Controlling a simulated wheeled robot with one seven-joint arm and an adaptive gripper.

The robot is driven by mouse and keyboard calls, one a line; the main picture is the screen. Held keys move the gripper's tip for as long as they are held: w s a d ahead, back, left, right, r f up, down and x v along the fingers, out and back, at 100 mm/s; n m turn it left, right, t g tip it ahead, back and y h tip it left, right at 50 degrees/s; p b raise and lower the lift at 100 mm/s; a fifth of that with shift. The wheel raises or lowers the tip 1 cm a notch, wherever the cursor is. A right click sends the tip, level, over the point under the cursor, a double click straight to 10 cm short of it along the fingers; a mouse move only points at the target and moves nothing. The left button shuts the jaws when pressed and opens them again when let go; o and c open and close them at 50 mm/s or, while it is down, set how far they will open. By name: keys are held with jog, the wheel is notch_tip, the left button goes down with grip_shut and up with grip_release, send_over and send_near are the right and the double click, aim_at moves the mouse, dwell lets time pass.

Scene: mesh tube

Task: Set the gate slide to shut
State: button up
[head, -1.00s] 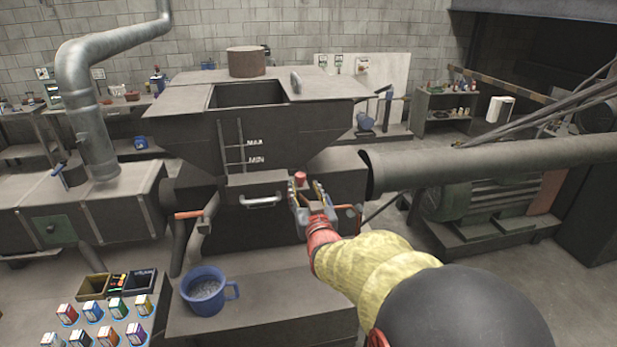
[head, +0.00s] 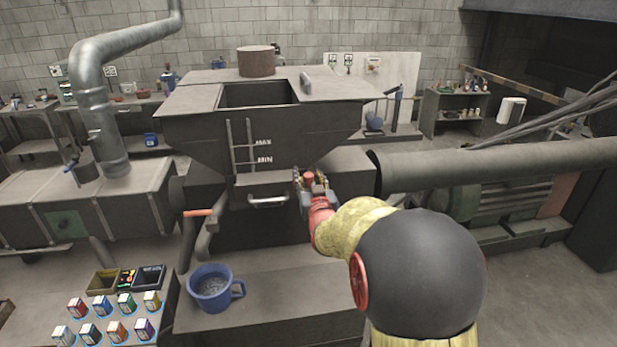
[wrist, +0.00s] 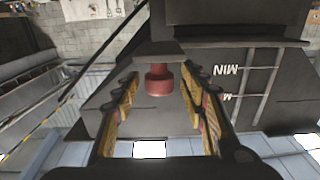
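A red knob (wrist: 158,82) on a short stem stands out from the dark machine under the hopper. It also shows in the head view (head: 309,176), partly hidden by my gripper. It looks like the knob of the gate slide, though the slide's own plate and its position cannot be made out. My gripper (head: 313,187) is at the knob, to the right of the silver handle. In the wrist view my gripper (wrist: 160,90) is open, a finger on each side of the knob with gaps on both sides. Whether the knob lies between the fingertips or just beyond them is unclear.
A drawer-like front with a silver handle (head: 268,201) is left of my gripper. An orange-ended lever (head: 198,213) is further left. A blue mug (head: 211,290) stands on the ledge below. A large pipe (head: 490,165) runs off to the right.

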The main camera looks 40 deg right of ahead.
jog(key=shift+c, duration=1.2)
jog(key=c, duration=0.8)
grip_shut()
